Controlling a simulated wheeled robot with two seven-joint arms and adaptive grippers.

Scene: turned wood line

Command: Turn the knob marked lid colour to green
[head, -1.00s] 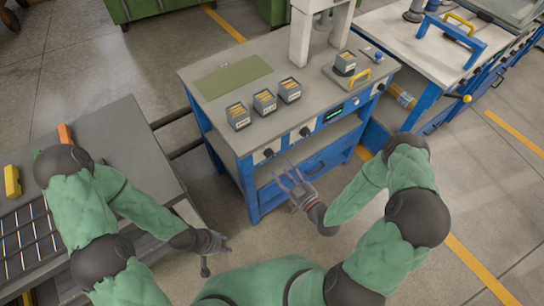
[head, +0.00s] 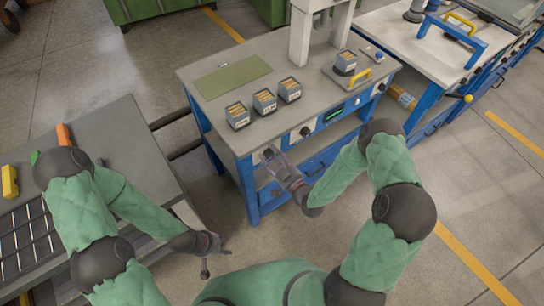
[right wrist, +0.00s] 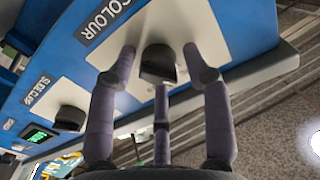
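The knob under a label ending in COLOUR (right wrist: 105,18) is a dark knob (right wrist: 158,66) on a white plate on the blue bench front, in the right wrist view. The word before COLOUR is cut off, and I see no position marks around the knob. My right gripper (right wrist: 160,52) is open, with one finger on each side of the knob and a third finger below it. Gaps show between the side fingers and the knob. In the head view my right gripper (head: 270,155) covers the front's left end and hides this knob. My left gripper (head: 220,246) hangs away from the bench at lower left; its opening is unclear.
Another dark knob (right wrist: 70,118) and a green display (right wrist: 39,134) sit further along the front. Several grey boxes (head: 264,101) and a green mat (head: 232,77) are on the bench top. A grey table (head: 110,140) stands at the left.

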